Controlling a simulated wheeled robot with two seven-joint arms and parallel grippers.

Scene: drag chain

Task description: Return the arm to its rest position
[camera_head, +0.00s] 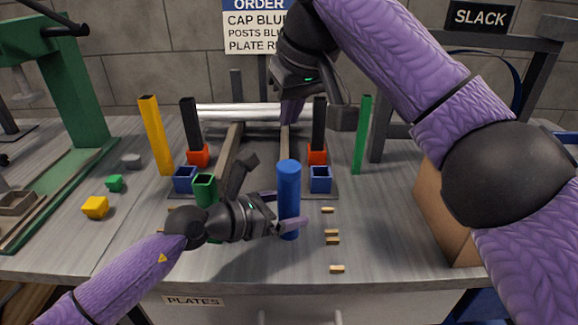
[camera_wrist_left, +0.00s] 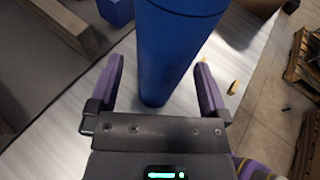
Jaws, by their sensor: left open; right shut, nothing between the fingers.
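My left gripper (camera_head: 281,211) reaches in from the lower left at the front of the bench and is open. A tall blue cylinder (camera_head: 288,180) stands upright at its fingers. In the left wrist view the blue cylinder (camera_wrist_left: 172,50) is between the two purple fingers (camera_wrist_left: 160,80), with a gap visible on each side. My right gripper (camera_head: 291,112) is raised over the middle back of the bench, pointing down, shut and empty. Its arm crosses the upper right of the head view.
Blue sockets (camera_head: 320,181), a green socket (camera_head: 204,188), red blocks with black posts, a yellow post (camera_head: 155,135) and a green post (camera_head: 362,135) stand around the rails. Several small brass pieces (camera_head: 332,240) lie right of the cylinder. A cardboard box (camera_head: 435,215) is at right.

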